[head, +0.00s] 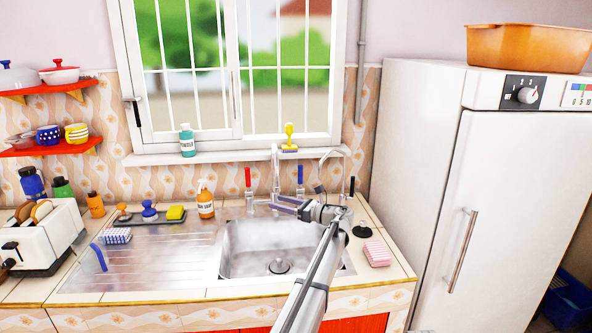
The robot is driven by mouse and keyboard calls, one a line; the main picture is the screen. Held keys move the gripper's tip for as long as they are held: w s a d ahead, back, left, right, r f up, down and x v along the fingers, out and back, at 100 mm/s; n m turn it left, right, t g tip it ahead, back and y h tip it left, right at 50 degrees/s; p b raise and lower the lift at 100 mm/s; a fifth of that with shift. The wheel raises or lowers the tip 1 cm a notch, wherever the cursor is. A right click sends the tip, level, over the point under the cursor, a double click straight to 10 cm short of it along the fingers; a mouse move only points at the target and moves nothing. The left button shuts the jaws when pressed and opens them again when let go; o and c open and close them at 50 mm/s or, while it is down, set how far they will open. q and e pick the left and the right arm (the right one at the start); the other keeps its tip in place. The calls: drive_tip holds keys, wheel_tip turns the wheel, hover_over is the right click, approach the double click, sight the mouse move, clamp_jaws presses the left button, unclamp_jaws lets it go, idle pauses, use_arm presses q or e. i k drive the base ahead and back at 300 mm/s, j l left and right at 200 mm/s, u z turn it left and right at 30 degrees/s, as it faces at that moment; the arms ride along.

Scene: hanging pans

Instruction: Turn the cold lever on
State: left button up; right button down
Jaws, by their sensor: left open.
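The cold lever, with a blue handle (300,174), stands upright at the back of the sink, right of the faucet. The red-handled lever (248,178) stands upright left of the faucet (276,172). My left gripper (276,204) is open, over the back of the sink basin. Its fingers point left, and it appears below and slightly left of the blue handle. No contact with the lever is visible, though the lever's base is partly hidden by the gripper. My right gripper is not in view.
The basin (245,262) lies under my arm. A black plunger-like object (363,229) and pink sponge (377,254) are right of the basin. The fridge (425,150) bounds the right side; a window sill (230,156) runs behind.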

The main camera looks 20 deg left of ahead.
sight(301, 190)
drive_tip(key=i, duration=0.9)
